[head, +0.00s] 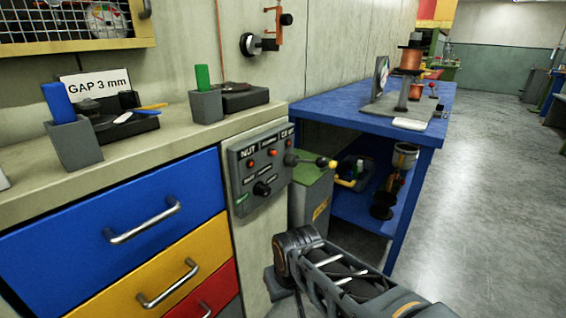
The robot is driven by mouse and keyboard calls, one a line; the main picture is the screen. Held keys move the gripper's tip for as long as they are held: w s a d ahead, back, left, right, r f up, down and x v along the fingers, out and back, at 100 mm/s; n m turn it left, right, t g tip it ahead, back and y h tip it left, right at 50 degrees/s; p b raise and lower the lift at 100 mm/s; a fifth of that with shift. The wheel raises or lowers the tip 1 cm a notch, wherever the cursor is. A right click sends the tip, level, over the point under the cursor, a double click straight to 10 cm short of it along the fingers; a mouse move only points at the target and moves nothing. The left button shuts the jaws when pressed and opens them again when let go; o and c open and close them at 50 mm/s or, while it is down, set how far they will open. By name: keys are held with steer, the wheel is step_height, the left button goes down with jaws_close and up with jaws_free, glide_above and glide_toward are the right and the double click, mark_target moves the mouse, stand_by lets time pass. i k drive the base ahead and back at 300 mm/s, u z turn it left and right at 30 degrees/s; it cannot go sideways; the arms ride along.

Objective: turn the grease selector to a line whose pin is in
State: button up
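The grey control panel (262,165) is fixed to the front of the bench, right of the drawers. White labels run along its top; the left one reads NUT, and the others are too small or slanted to read surely. Red round spots show below the labels; I cannot tell whether they are pins or lamps, or whether any is in. A black knob (262,188), which looks like the selector, sits low on the panel among small labels; its pointing direction is unclear. My gripper's fingers are not visible; only my arm shows, below the panel.
Blue (125,215), yellow and red drawers have protruding handles. The right floor is clear.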

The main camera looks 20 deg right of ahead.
mark_target(260, 189)
steer(key=z, duration=0.85)
steer(key=i, duration=0.6)
steer(key=u, duration=0.85)
